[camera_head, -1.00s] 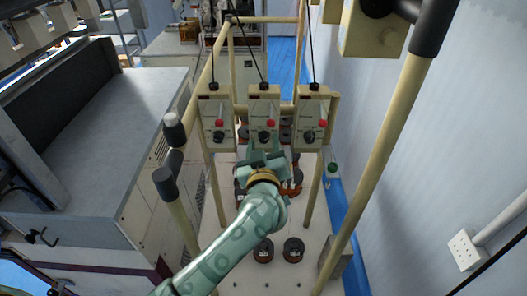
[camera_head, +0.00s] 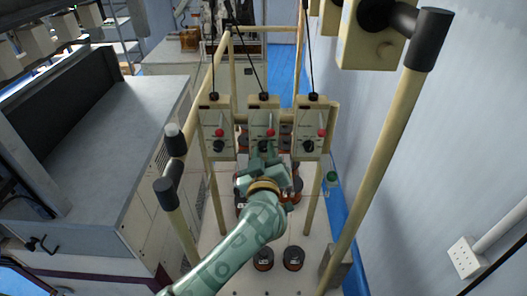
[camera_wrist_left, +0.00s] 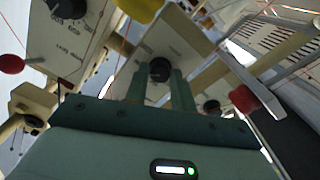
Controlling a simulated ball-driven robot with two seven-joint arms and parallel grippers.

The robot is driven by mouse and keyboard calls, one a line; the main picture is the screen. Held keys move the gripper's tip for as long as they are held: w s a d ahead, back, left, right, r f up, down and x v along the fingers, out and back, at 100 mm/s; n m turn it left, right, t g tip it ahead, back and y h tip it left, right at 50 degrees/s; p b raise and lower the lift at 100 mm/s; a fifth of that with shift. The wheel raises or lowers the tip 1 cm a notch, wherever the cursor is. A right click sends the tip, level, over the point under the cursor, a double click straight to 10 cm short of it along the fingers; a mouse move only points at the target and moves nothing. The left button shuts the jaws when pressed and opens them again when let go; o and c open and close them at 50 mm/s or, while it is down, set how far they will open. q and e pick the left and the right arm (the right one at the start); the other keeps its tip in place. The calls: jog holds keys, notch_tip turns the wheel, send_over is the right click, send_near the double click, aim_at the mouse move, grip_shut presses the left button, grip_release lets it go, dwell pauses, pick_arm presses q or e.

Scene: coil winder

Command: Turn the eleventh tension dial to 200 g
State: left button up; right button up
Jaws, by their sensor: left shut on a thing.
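Three cream tension boxes hang side by side in the head view: left (camera_head: 216,121), middle (camera_head: 263,113) and right (camera_head: 312,118). Each carries a red knob and a black dial. My left gripper (camera_head: 266,151) reaches up from below to the middle box, its fingers on that box's black dial (camera_head: 266,145). In the wrist view the left gripper (camera_wrist_left: 160,82) has one finger on each side of the dial (camera_wrist_left: 159,69) and is shut on it. The scale markings are too small to read, and the fingers partly hide the dial. My right gripper is not in view.
Cream frame posts stand at both sides, including a long slanted one (camera_head: 395,140) at right. Dark spools (camera_head: 293,258) sit on the pale base below. A grey machine cabinet (camera_head: 95,150) is at left and a wall at right.

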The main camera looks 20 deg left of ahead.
pick_arm(q)
jog(key=shift+n+p, duration=0.7)
jog(key=shift+n, duration=0.5)
jog(key=n+p, duration=0.1)
jog(key=n, duration=0.1)
jog(key=shift+n, duration=0.4)
jog(key=n, duration=0.2)
jog(key=shift+n, duration=0.3)
jog(key=n, duration=0.2)
jog(key=shift+f+n, duration=0.1)
jog(key=shift+n, duration=0.3)
jog(key=n, duration=0.2)
jog(key=shift+n, duration=0.4)
jog(key=n, duration=0.2)
jog(key=shift+n, duration=0.3)
jog(key=n+b, duration=0.2)
jog(key=n, duration=0.2)
jog(key=shift+n+b, duration=0.4)
jog(key=shift+n, duration=0.8)
